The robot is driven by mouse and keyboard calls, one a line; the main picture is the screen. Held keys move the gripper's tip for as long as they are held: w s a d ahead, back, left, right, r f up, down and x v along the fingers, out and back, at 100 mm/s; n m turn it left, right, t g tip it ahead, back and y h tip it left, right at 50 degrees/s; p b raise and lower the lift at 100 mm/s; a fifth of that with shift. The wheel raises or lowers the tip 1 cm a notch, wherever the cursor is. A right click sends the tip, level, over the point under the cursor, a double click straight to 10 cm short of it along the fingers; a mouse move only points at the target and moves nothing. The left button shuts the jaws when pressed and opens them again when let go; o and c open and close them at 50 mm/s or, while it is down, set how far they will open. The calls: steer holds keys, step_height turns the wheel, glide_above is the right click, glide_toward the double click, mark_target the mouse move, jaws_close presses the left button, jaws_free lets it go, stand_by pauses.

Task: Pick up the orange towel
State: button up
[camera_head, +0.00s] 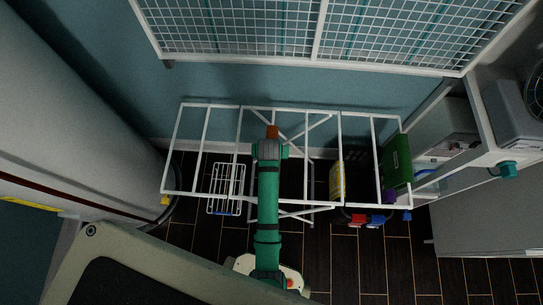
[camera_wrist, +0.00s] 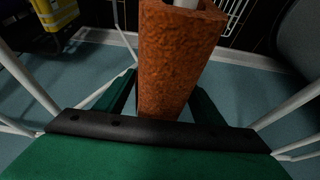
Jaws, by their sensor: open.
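The orange towel (camera_head: 272,132) hangs over a white bar of the drying rack (camera_head: 205,147); in the head view only a small patch shows past my gripper (camera_head: 270,150). In the wrist view the towel (camera_wrist: 178,50) fills the middle, draped over the white bar. My gripper (camera_wrist: 163,100) is open, with one green finger on each side of the towel's near part. Whether the fingers touch the cloth I cannot tell. The near end of the towel is hidden behind the black edge of my gripper.
A white wire basket (camera_head: 227,182) is at left. Red and blue items (camera_head: 358,219) lie near the rack's front right. A wall-mounted grid rack (camera_head: 300,30) is above.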

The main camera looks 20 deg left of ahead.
steer(key=c, duration=1.2)
steer(key=shift+c, duration=0.4)
steer(key=shift+w+r, duration=0.1)
